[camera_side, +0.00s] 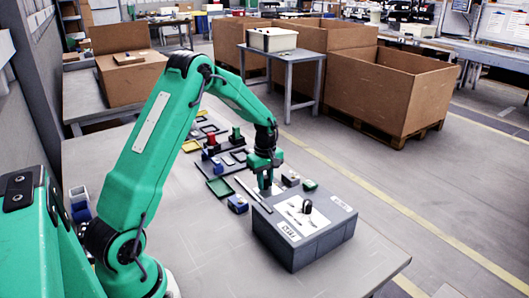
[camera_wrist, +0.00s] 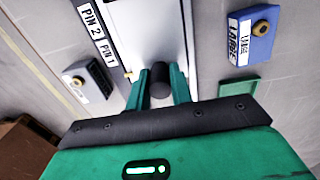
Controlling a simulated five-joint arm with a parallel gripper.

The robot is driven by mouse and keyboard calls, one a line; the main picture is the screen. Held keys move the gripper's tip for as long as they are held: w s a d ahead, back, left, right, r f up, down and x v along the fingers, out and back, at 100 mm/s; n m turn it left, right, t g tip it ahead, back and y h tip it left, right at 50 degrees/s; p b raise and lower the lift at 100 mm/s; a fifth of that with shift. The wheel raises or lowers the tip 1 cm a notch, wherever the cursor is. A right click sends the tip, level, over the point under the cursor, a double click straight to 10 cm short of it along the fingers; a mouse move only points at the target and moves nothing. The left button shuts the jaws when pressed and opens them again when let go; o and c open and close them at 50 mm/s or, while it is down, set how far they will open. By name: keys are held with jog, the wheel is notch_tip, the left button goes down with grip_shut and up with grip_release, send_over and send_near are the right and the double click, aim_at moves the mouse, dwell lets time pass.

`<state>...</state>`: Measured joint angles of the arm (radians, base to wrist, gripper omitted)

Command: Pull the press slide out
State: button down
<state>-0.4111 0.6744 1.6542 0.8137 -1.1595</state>
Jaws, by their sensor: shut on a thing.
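My gripper (camera_wrist: 159,88) points down with its two green fingers on either side of a black round knob (camera_wrist: 160,74). It is shut on this knob. The knob stands over a pale grey plate, the press slide (camera_wrist: 146,30), which runs away from my fingers in the wrist view. The labels PIN 2 and PIN 1 (camera_wrist: 98,37) lie along its left side. In the side view my gripper (camera_side: 265,188) is low at the far left edge of the grey press box (camera_side: 318,248); the fingers and held knob are hard to make out there.
A blue block labelled LARGE (camera_wrist: 252,32) and a green tray (camera_wrist: 238,87) lie on the right in the wrist view. A dark block (camera_wrist: 94,80) lies on the left. Several small trays and blocks stand behind my gripper in the side view. The front tabletop (camera_side: 215,260) is clear.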

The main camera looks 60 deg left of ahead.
jog(key=shift+w+a+r, duration=0.1)
jog(key=shift+a, duration=4.6)
jog(key=c, duration=1.3)
grip_release()
jog(key=shift+c, duration=0.2)
jog(key=shift+o, duration=0.9)
notch_tip(320, 180, up, 7)
